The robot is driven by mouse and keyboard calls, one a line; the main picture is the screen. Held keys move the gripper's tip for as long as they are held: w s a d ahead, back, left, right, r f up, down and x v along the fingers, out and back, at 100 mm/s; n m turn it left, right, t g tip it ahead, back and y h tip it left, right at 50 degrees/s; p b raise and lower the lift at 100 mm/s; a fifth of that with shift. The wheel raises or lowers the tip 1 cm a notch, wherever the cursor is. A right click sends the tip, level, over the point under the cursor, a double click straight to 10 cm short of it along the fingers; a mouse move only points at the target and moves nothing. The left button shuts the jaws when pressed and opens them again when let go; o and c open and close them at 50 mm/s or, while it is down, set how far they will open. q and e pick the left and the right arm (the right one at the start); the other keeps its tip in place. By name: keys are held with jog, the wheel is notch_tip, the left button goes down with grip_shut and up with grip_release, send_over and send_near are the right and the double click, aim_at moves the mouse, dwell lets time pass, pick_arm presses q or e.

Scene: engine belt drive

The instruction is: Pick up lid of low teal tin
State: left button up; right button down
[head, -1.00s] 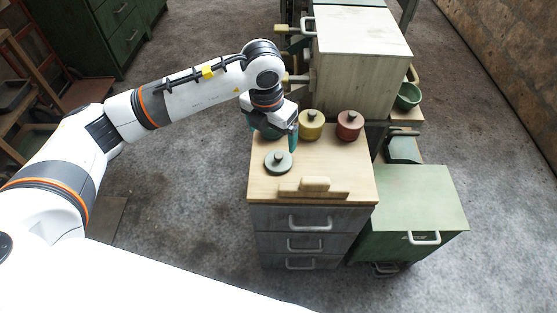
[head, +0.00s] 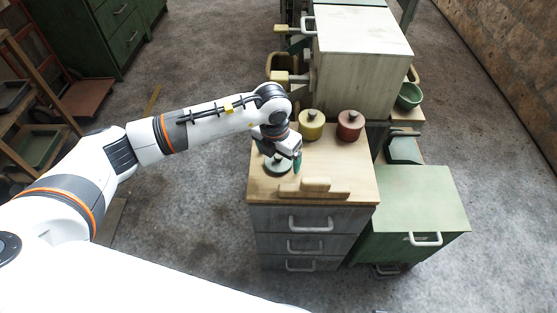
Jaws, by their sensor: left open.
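The low teal tin (head: 276,171) with its pale teal lid sits on the wooden top of the grey drawer cabinet, at the left. My left gripper (head: 282,160) is open just above the lid, its fingers pointing down. One teal fingertip shows right of the lid. The gripper covers most of the lid and its knob, so I cannot tell whether a finger touches it. My right gripper is not in view.
A yellow tin (head: 311,126) and a red tin (head: 350,126), both with dark knobs, stand behind. A wooden block piece (head: 315,188) lies at the cabinet top's front edge. A large pale box (head: 362,60) stands farther back. The cabinet top's right side is clear.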

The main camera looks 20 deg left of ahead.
pick_arm(q)
jog(key=c, duration=1.1)
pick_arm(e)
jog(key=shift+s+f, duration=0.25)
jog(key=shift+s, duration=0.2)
pick_arm(q)
jog(key=shift+o, duration=0.2)
jog(key=shift+r, duration=0.1)
